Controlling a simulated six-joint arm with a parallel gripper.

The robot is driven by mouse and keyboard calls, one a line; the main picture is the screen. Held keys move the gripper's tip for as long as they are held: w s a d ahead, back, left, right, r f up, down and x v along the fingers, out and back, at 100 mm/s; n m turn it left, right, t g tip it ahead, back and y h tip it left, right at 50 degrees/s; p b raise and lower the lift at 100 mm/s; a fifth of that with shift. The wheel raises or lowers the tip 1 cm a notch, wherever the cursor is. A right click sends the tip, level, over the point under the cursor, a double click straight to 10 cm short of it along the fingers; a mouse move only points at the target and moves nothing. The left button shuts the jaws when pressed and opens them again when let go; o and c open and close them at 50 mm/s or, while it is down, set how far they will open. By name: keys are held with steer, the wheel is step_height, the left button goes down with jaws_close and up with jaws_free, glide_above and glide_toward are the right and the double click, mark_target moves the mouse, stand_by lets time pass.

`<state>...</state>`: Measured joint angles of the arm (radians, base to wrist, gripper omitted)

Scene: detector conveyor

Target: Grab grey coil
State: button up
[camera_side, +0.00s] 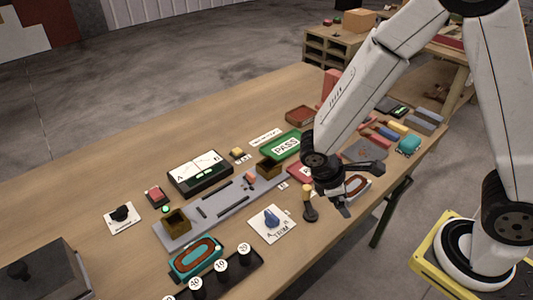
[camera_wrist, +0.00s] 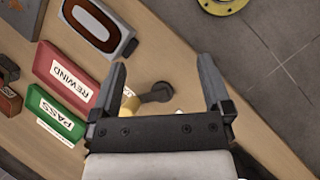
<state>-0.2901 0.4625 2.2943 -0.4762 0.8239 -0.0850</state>
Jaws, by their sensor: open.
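In the side view the coil (camera_side: 362,182) lies at the table's right-hand edge, partly hidden by my gripper (camera_side: 361,188). My gripper is open and empty above the table; its fingers also show in the wrist view (camera_wrist: 163,66). A dark piece with a yellow handle (camera_wrist: 155,94) shows between the fingers in that view, lower down.
A red REWIND plate (camera_wrist: 73,78) and a green PASS plate (camera_wrist: 52,116) lie beside the coil. A teal coil (camera_side: 197,258) is at the front left of the side view. A grey conveyor track (camera_side: 225,205) runs mid-table. The table edge is close to the grey coil.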

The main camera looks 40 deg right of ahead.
steer(key=f+n+h, duration=0.1)
steer(key=n+h, duration=0.1)
steer(key=w+f+n+h, duration=0.1)
steer(key=n+h, duration=0.1)
steer(key=shift+a, duration=0.1)
steer(key=shift+w+a+f+n+t+h, duration=0.1)
steer(key=shift+w+f+n+t+h, duration=0.2)
steer(key=shift+n+h, duration=0.3)
steer(key=shift+w+a+f+n+t+h, duration=0.1)
steer(key=shift+w+f+n+t+h, duration=0.15)
steer(key=shift+n+h, duration=0.3)
steer(key=shift+w+a+f+n+t+h, duration=0.15)
steer(key=shift+w+a+n+t+h, duration=0.1)
steer(key=shift+w+n+t+h, duration=0.3)
steer(key=shift+w+a+f+n+t+h, duration=0.15)
steer(key=shift+w+a+n+t+h, duration=0.15)
steer(key=shift+n+h, duration=0.4)
glide_toward(352, 189)
steer(key=shift+w+f+x, duration=0.1)
steer(key=shift+f+x, duration=0.05)
steer(key=shift+x, duration=0.8)
steer(key=shift+w+f+x, duration=0.1)
steer(key=shift+w+x, duration=0.05)
steer(key=shift+x, duration=0.8)
steer(key=shift+x, duration=2.5)
steer(key=shift+a+f, duration=0.1)
